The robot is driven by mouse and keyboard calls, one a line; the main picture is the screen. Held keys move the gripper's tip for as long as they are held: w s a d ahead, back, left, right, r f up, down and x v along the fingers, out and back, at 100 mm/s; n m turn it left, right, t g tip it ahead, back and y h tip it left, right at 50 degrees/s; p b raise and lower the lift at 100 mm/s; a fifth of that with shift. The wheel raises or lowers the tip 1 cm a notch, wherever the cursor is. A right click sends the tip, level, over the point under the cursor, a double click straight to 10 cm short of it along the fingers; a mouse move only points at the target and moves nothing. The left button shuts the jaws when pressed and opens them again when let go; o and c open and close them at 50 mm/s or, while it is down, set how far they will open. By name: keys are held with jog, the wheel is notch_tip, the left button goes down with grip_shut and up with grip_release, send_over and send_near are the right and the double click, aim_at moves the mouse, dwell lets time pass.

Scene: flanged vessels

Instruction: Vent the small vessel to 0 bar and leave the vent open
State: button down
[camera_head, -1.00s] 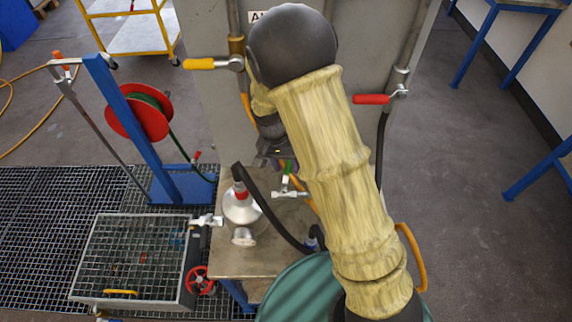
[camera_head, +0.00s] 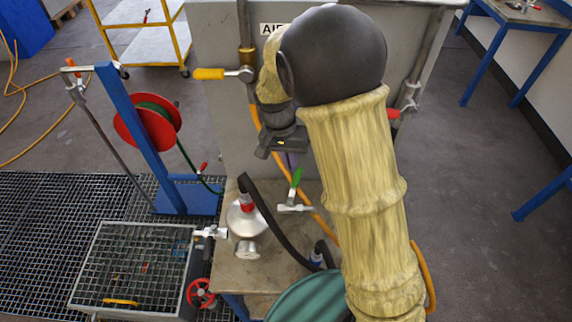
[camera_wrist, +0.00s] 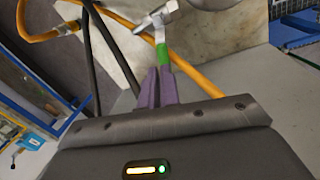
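The small vessel (camera_head: 247,222) is a rounded silver body with a red band at its top, standing on the bench (camera_head: 240,272). A black hose rises from its top. To its right a silver valve (camera_head: 292,208) carries a green lever (camera_head: 296,177) that points up, slightly tilted. My gripper (camera_head: 290,160), with purple fingers, is just above the lever. In the wrist view the fingertips (camera_wrist: 158,72) are close together at the end of the green lever (camera_wrist: 163,54). I cannot tell whether they grip it. No gauge reading is legible.
A grey panel (camera_head: 225,120) stands behind, with a yellow lever (camera_head: 209,74) at left and a red lever (camera_head: 393,113) partly hidden by my arm. A mesh-covered crate (camera_head: 135,268), red handwheel (camera_head: 201,293), hose reel (camera_head: 150,125) and teal round object (camera_head: 303,300) surround the bench.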

jog(key=s+d+r+n+t+y, duration=0.2)
jog(key=s+d+r+n+t, duration=0.1)
jog(key=s+d, duration=0.8)
jog(key=shift+s+d+r, duration=0.3)
jog(key=shift+s+d, duration=0.1)
jog(key=shift+d, duration=0.85)
